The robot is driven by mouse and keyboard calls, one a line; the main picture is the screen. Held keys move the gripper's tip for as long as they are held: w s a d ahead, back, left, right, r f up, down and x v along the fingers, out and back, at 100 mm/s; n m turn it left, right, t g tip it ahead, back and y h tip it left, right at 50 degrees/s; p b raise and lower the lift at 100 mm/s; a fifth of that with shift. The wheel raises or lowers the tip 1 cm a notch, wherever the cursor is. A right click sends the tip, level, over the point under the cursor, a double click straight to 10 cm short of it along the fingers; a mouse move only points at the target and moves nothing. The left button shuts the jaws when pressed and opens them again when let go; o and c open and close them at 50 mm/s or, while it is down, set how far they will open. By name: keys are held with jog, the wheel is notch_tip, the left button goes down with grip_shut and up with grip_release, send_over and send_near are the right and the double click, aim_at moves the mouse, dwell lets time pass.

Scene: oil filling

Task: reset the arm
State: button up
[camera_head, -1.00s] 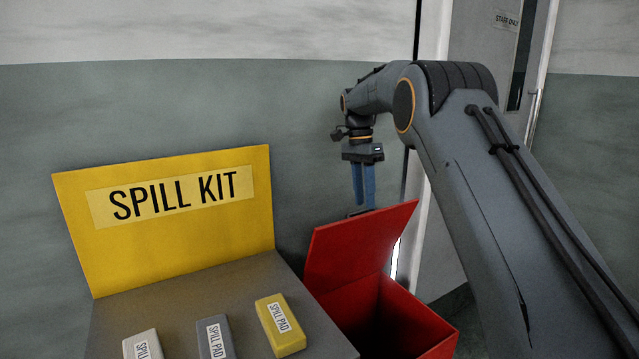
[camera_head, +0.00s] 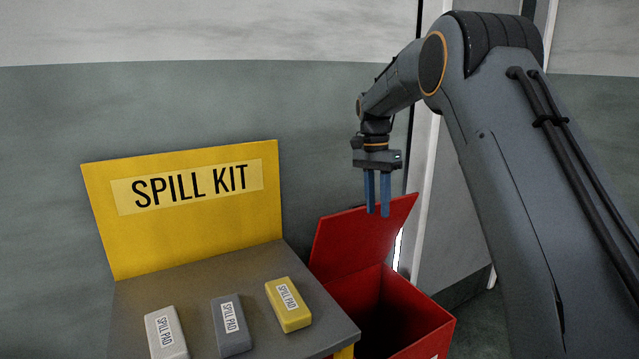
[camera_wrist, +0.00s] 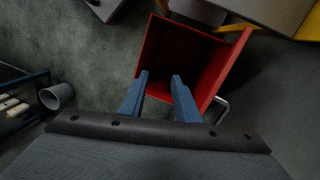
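My gripper (camera_head: 377,193) points down above the open red bin (camera_head: 368,301), in front of its raised lid in the head view. Its two blue fingers are apart with nothing between them. In the wrist view my gripper (camera_wrist: 159,82) also shows open, with the red bin (camera_wrist: 150,50) below and ahead of it. The inside of the bin is dark, and I see nothing in it.
A spill kit stand with a yellow sign (camera_head: 184,230) is left of the bin. White (camera_head: 166,333), grey (camera_head: 231,326) and yellow (camera_head: 288,304) spill pads lie on its top. A grey cup-like container (camera_wrist: 57,96) and a rack (camera_wrist: 14,112) show at left in the wrist view.

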jog(key=s+d+f+n, duration=0.1)
jog(key=s+f+n, duration=0.2)
jog(key=s, duration=0.9)
jog(key=s+d+f+n+t, duration=0.1)
jog(key=s+f+n, duration=0.2)
jog(key=s, duration=1)
jog(key=s+d+f+n, duration=0.1)
jog(key=s+f+n, duration=0.3)
jog(key=s, duration=0.9)
jog(key=shift+s+d+t+y, duration=0.2)
jog(key=shift+d+t+y, duration=0.1)
jog(key=shift+d+y, duration=0.1)
jog(key=shift+f, duration=0.1)
